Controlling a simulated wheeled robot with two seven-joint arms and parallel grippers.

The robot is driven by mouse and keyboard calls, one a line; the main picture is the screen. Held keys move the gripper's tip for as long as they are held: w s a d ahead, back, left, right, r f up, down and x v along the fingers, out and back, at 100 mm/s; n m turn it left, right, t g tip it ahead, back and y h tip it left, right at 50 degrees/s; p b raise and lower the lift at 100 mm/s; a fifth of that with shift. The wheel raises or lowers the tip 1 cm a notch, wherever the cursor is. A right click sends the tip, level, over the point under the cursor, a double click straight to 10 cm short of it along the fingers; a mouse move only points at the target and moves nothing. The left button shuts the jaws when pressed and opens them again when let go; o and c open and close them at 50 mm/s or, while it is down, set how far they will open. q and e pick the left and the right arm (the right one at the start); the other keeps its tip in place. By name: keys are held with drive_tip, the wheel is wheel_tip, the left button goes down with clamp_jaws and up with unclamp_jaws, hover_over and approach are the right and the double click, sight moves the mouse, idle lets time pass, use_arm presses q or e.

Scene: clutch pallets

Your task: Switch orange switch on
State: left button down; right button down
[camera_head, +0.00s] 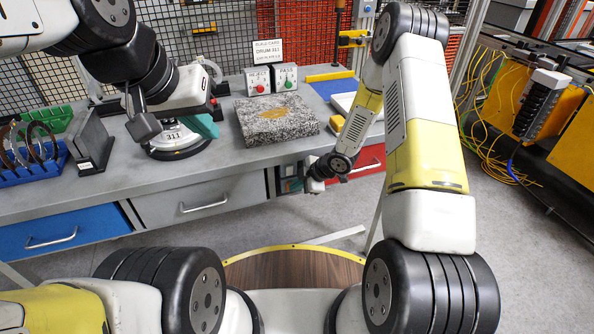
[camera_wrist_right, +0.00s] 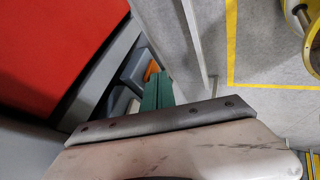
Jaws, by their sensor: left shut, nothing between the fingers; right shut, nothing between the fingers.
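The orange switch (camera_wrist_right: 152,70) shows as a small orange patch just beyond the fingertips in the right wrist view, partly hidden by them. It sits beside grey blocks (camera_wrist_right: 134,68) in a recess; I cannot tell its position, on or off. My right gripper (camera_wrist_right: 153,78) has its green fingers shut and empty, close to the switch; I cannot tell whether they touch. In the head view my right gripper (camera_head: 308,184) is low in front of the bench, by a small panel (camera_head: 288,180) between drawers. My left gripper (camera_head: 204,126) is shut over the bench, next to a round part marked 311.
The grey bench (camera_head: 215,165) has a grey drawer, a blue drawer (camera_head: 60,230) and a red drawer (camera_head: 365,160). The floor right of my right arm is open, with yellow cables farther right.

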drive_tip(key=shift+w+a+r, duration=0.15)
drive_tip(key=shift+w, duration=0.2)
drive_tip(key=shift+r, duration=0.1)
drive_tip(key=shift+w+r, duration=0.15)
drive_tip(key=shift+r, duration=0.7)
